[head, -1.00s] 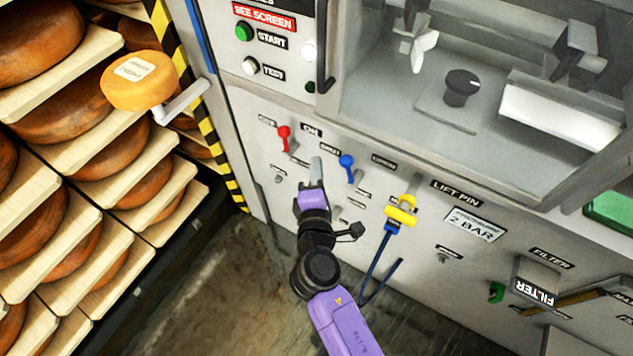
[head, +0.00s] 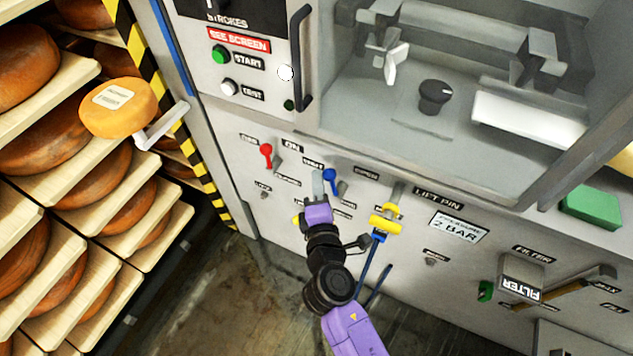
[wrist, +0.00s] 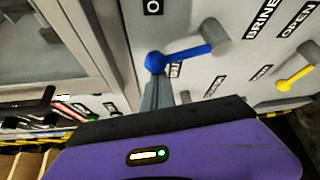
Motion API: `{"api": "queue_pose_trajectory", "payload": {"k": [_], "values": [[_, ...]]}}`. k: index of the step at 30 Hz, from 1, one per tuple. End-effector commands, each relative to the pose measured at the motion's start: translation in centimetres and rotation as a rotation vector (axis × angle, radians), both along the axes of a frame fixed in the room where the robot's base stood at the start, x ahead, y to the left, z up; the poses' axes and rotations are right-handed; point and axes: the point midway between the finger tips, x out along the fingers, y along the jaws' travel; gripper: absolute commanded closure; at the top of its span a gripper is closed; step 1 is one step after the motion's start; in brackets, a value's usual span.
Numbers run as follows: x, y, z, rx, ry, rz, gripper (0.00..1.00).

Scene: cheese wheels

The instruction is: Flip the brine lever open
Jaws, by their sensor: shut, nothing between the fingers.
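The lever with the blue knob (head: 330,175) is on the grey panel, beside a label that seems to read BRINE. In the wrist view the blue lever (wrist: 185,54) runs from a grey pivot at upper right to its knob at left, with BRINE and OPEN labels beyond the pivot. My gripper (head: 318,176) is shut and empty. Its fingertips are just left of the blue knob in the head view. In the wrist view the fingers (wrist: 156,92) reach right up to the knob; I cannot tell whether they touch it.
A red lever (head: 266,155) is to the left on the panel. A yellow lever (wrist: 295,80) shows near the blue one in the wrist view. A yellow clip (head: 385,224) with a blue strap hangs to the right. Cheese shelves (head: 90,215) stand at left.

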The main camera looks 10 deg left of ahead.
Motion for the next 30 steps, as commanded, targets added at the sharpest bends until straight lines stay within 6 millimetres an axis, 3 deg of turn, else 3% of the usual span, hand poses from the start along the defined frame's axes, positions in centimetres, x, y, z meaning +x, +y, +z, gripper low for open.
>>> {"api": "queue_pose_trajectory", "payload": {"k": [4,16,30], "values": [[-0.2,-0.7,-0.6,0.067,-0.025,-0.003,1.00],[-0.8,-2.3,0.8,0.166,-0.060,-0.003,1.00],[-0.5,-2.2,0.8,0.166,-0.061,-0.003,1.00]]}}
